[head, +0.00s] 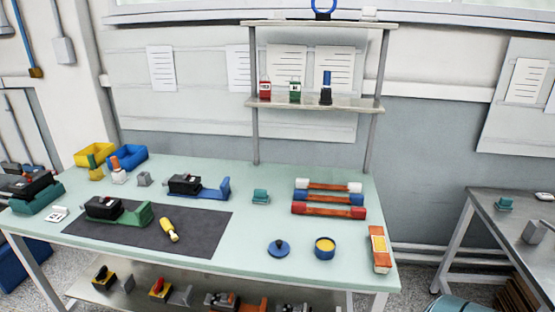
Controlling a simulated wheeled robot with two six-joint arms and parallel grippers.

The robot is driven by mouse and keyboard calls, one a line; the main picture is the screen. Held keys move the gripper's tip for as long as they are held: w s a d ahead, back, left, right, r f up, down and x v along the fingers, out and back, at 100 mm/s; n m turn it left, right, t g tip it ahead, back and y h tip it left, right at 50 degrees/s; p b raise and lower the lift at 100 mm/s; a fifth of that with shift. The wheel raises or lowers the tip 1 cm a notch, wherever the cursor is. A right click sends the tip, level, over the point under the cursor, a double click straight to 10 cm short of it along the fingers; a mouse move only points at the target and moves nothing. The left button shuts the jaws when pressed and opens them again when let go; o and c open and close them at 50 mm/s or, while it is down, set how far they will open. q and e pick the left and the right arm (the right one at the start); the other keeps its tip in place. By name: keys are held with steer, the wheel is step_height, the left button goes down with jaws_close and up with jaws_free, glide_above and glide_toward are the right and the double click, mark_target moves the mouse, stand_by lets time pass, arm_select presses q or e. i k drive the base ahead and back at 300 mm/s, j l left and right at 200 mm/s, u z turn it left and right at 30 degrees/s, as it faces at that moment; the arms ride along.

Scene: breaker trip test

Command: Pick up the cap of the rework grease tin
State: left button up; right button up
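The grease tin (324,248) is a short blue round tin, standing open with yellow-orange grease showing, at the front right of the table. A blue round cap with a knob on top (278,247) lies on the table just left of the tin, apart from it. Neither of my grippers shows in the head view.
The pale green table (250,228) carries a dark mat (150,232) with a breaker on a green base (117,209) and a yellow-handled tool (168,229). Colored bars (328,198) lie behind the tin. An orange-and-white box (379,248) stands right of it. A shelf (318,103) rises behind.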

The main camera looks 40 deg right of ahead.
mark_target(279, 248)
steer(key=z, duration=1.7)
